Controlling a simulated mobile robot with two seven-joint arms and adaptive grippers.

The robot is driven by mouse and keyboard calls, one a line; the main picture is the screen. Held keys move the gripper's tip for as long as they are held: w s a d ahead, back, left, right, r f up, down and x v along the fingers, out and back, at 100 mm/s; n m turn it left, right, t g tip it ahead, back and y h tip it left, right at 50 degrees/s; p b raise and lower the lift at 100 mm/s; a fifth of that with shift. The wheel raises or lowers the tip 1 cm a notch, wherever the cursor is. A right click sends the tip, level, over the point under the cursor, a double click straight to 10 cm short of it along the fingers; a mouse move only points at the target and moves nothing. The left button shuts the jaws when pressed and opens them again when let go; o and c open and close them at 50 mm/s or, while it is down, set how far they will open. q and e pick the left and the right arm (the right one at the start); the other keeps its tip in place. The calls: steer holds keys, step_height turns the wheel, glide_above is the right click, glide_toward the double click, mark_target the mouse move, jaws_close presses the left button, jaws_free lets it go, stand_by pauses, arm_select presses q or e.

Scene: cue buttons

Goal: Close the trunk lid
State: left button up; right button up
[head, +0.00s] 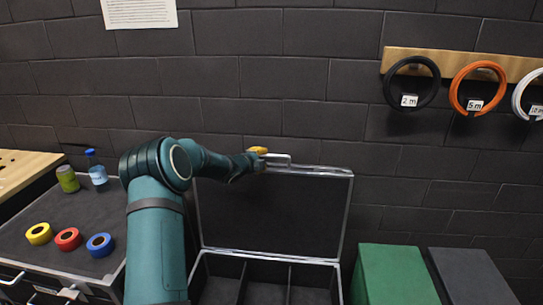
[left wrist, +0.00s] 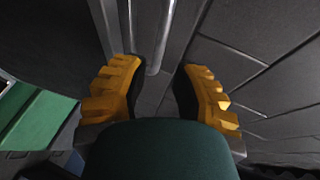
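The trunk (head: 265,259) stands at the bottom middle of the head view, and its inside is split by dividers. Its dark, metal-edged lid (head: 275,218) stands open and upright, near the brick wall. My left gripper (head: 261,152) is at the lid's top edge, beside a small light metal handle (head: 280,160). In the left wrist view, its two yellow fingers (left wrist: 158,85) are spread apart. A metal bar (left wrist: 156,45) shows beyond and between them; I cannot tell whether they touch it. My right gripper is not in view.
Yellow, red and blue tape rolls (head: 68,239), a green can (head: 67,179) and a bottle (head: 96,170) stand on a dark-topped cabinet at left. A green box (head: 393,274) and a grey box (head: 472,276) stand right of the trunk. Cable coils (head: 478,88) hang on the wall.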

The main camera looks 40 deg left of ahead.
mark_target(271, 156)
arm_select(q)
steer(key=p+x, duration=0.1)
steer(key=x, duration=0.5)
steer(key=shift+w, duration=0.35)
steer(key=shift+w+a+f+p, duration=0.1)
steer(key=shift+w+f+p, duration=0.1)
steer(key=shift+w+p, duration=0.15)
steer(key=shift+o, duration=0.4)
jaws_close()
